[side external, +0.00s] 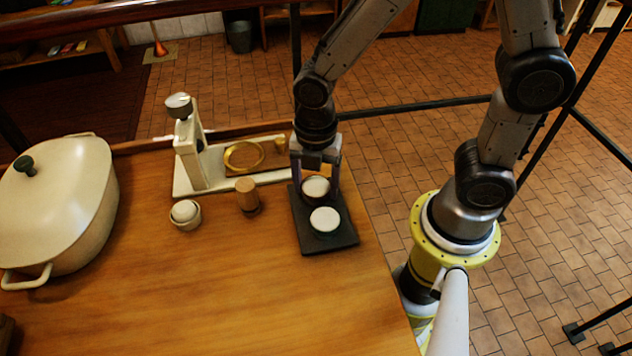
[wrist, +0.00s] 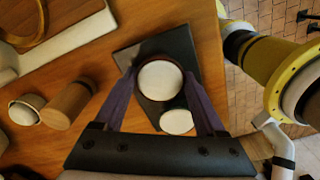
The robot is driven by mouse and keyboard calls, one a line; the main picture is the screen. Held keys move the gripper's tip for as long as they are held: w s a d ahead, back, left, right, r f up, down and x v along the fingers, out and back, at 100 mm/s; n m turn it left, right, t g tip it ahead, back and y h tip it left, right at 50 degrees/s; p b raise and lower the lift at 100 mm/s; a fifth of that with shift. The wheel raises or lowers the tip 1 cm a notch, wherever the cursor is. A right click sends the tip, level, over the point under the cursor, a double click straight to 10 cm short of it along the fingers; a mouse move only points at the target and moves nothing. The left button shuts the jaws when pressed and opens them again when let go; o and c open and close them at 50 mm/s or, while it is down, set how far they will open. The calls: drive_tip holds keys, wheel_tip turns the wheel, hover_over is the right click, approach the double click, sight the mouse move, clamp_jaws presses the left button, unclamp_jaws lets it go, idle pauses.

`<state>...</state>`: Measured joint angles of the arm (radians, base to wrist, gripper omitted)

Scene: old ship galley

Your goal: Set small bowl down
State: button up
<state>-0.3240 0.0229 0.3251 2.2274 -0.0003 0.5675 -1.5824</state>
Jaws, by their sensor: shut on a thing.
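My gripper (side external: 316,176) points down over the dark rectangular tray (side external: 312,246) near the table's right edge. Its two fingers are shut on a small bowl (side external: 316,188), dark outside and white inside, one finger on each side. In the wrist view the small bowl (wrist: 160,82) looks level between the fingertips. It is over the tray (wrist: 127,57); I cannot tell whether its base touches. A second small round bowl (side external: 325,220), with a white top and greenish rim, sits on the tray just in front of it. The second bowl (wrist: 176,121) also shows in the wrist view.
A cream press-like stand (side external: 192,155) with a brass ring (side external: 243,156) is left of my gripper. A wooden cylinder (side external: 247,196) and a small cream cup (side external: 185,218) stand in front of it. A big lidded pot (side external: 55,205) is far left. The table's front is clear.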

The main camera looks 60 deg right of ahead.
sight(316, 185)
drive_tip(key=shift+f, duration=0.15)
drive_tip(key=o, duration=1.4)
wheel_tip(316, 185, up, 11)
drive_tip(key=s+d+r+m+t, duration=0.2)
drive_tip(key=s+d+r+m, duration=0.1)
drive_tip(key=m, duration=0.8)
drive_tip(key=s+d+r+m+t, duration=0.3)
drive_tip(key=s+d+m, duration=0.2)
drive_tip(key=m, duration=0.5)
drive_tip(key=shift+s+d+r+m+t, duration=0.3)
drive_tip(key=shift+s+d+m, duration=0.1)
drive_tip(key=shift+s, duration=0.4)
